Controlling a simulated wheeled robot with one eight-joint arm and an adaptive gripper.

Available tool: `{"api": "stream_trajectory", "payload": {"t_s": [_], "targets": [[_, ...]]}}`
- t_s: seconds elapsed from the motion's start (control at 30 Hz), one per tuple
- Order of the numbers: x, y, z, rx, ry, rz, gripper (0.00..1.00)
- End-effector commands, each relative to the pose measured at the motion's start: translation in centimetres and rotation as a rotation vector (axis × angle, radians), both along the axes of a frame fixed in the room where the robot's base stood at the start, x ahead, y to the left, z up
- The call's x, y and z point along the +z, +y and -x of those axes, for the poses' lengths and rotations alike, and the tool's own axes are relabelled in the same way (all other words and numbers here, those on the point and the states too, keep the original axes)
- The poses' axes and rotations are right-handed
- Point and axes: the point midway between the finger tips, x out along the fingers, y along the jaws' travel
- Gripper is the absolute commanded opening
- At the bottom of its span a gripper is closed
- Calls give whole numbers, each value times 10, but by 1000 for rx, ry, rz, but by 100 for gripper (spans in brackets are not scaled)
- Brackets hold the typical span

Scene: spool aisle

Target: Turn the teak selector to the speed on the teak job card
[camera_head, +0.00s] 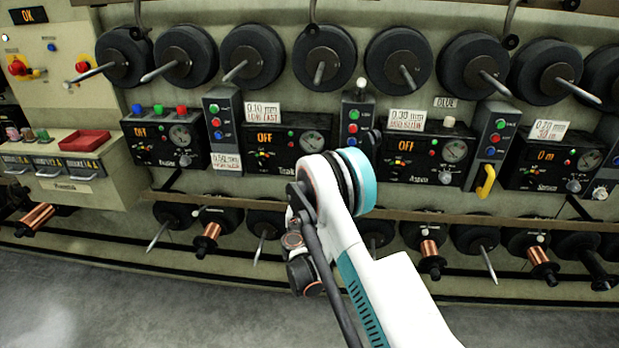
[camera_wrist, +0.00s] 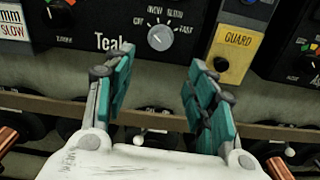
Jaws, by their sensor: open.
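The Teak panel (camera_head: 272,138) is a dark box with an orange OFF display. The card above it (camera_head: 263,113) reads 0.10 mm, with a blurred second line that seems to end in FAST. The teak selector (camera_wrist: 160,37) is a round grey knob in the wrist view, right of the Teak label, with speed labels around it; FAST is at its right. Its pointer setting is too small to tell. My gripper (camera_wrist: 160,64) is open and empty, its teal fingers either side below the knob, apart from it. In the head view my arm hides the selector and gripper.
Right of the selector is a yellow GUARD plate (camera_wrist: 233,50) below a button column. A 0.56 mm SLOW card (camera_head: 227,162) hangs left of the Teak panel. The Aspen panel (camera_head: 428,150) stands right. A brown rail (camera_wrist: 60,106) and spools lie below.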

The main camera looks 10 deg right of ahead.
Motion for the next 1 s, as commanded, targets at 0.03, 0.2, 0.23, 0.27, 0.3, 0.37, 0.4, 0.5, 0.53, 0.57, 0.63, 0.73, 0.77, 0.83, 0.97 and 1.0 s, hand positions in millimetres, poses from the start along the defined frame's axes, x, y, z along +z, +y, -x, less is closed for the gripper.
{"api": "stream_trajectory", "payload": {"t_s": [0.03, 0.2, 0.23, 0.27, 0.3, 0.37, 0.4, 0.5, 0.53, 0.57, 0.63, 0.73, 0.77, 0.83, 0.97, 1.0], "targets": [[-2, -4, -9, -2, 0, -1, 51], [-2, -14, -40, -2, 0, -2, 51], [-3, -16, -46, -2, 0, -2, 51], [-3, -18, -52, -2, 0, -2, 51], [-3, -20, -59, -2, 0, -2, 51], [-3, -24, -70, -2, 0, -2, 51], [-3, -26, -77, -2, 0, -2, 51], [-2, -31, -92, -2, 0, -3, 51], [-2, -32, -95, -1, 0, -3, 51], [-2, -33, -99, -1, 0, -3, 51], [-1, -35, -105, -1, 0, -3, 51], [-1, -37, -111, -1, 0, -3, 51], [0, -37, -112, -1, 0, -3, 51], [0, -37, -114, -1, 0, -3, 51], [0, -38, -114, -1, 0, -3, 51], [0, -37, -114, -1, 0, -3, 51]]}}
